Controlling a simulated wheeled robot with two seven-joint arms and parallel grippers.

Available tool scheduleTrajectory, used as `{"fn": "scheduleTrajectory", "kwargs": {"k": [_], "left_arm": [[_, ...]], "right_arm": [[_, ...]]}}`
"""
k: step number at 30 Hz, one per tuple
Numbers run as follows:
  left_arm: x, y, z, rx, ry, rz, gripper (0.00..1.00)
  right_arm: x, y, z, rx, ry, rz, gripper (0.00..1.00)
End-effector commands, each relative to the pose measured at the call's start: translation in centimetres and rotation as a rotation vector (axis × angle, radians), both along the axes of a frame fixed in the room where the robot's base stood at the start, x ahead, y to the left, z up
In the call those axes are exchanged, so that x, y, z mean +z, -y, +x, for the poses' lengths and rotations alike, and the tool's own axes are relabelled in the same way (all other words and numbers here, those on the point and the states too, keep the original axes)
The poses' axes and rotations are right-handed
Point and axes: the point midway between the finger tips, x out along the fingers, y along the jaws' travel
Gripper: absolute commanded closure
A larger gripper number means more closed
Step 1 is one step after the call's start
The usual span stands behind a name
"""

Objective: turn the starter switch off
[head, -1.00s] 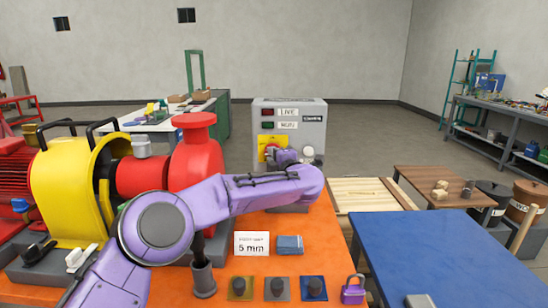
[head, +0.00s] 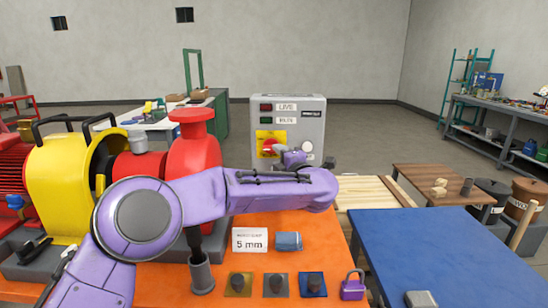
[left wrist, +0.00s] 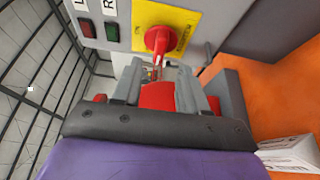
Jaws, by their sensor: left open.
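The starter is a grey box (head: 315,125) at the back of the orange table in the head view. Its yellow plate (head: 263,136) bears a red rotary switch knob (head: 269,145). In the left wrist view the knob (left wrist: 160,40) stands on the yellow plate (left wrist: 180,18), just beyond my fingertips. My left gripper (head: 282,150) is open in front of the box, partly covering the plate. Its two grey fingers (left wrist: 155,72) show in the left wrist view, with no clear contact with the knob. My right gripper is out of view.
A red and yellow pump unit (head: 60,190) stands at left. A "5 mm" card (head: 250,240), a blue block (head: 288,241) and a purple padlock (head: 353,286) lie on the orange table (head: 320,235). A blue table (head: 440,250) is at right.

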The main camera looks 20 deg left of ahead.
Motion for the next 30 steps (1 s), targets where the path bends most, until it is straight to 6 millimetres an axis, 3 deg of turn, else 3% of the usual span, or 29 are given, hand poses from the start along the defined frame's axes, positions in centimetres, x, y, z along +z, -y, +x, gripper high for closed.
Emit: {"fn": "scheduleTrajectory", "kwargs": {"k": [7, 19, 22, 24, 27, 30], "left_arm": [[-0.1, 2.9, -3.5, 0.0, 0.001, 0.0, 0.57], [0.6, 3.2, -4.0, 0.0, 0.0, 0.0, 0.57], [3.9, 3.2, -4.0, 0.0, 0.001, 0.0, 0.57], [7.5, 3.2, -4.0, 0.0, 0.001, 0.0, 0.57], [11.3, 3.2, -4.0, 0.0, 0.0, 0.0, 0.57], [13.8, 3.2, -4.0, 0.0, 0.0, 0.0, 0.57]], "right_arm": [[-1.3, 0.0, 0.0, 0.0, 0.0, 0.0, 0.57], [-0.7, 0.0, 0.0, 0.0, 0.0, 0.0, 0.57], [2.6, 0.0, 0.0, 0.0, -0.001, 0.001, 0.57], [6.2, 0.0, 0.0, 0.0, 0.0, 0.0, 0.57], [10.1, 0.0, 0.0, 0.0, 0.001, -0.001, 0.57], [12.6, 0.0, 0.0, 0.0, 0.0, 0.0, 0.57]]}}
